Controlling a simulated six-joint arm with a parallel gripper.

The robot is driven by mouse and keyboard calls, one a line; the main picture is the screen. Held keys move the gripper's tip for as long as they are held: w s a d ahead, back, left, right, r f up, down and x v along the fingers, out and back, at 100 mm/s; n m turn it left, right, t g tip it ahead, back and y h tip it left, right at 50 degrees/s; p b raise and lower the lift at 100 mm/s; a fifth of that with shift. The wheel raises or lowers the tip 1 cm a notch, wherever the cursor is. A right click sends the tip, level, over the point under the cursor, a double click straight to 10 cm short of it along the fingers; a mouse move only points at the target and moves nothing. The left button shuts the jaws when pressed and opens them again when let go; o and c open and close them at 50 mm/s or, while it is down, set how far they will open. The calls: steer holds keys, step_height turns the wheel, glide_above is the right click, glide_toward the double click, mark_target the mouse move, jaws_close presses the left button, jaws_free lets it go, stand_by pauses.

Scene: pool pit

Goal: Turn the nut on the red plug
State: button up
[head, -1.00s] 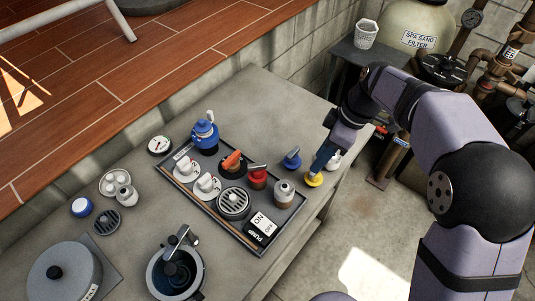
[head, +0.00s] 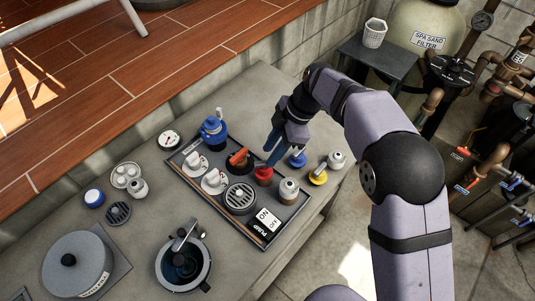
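The red plug (head: 263,175) stands on the dark tray (head: 243,233), near its right edge. My gripper (head: 264,161) points down over it from the upper right, with blue fingers at or just above the plug's top. The fingers cover the nut, so I cannot tell whether they touch it. The gap between the fingers does not show.
Close around the red plug are an orange-handled black part (head: 238,157), a round grille (head: 239,198) and a grey-topped fitting (head: 289,188). A blue-topped valve (head: 213,128) stands at the tray's back. The counter's right edge lies beyond the yellow plug.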

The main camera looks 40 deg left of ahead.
mark_target(264, 162)
steer(key=shift+p+x, duration=0.55)
steer(key=shift+x, duration=1.15)
steer(key=shift+c, duration=0.7)
jaws_close()
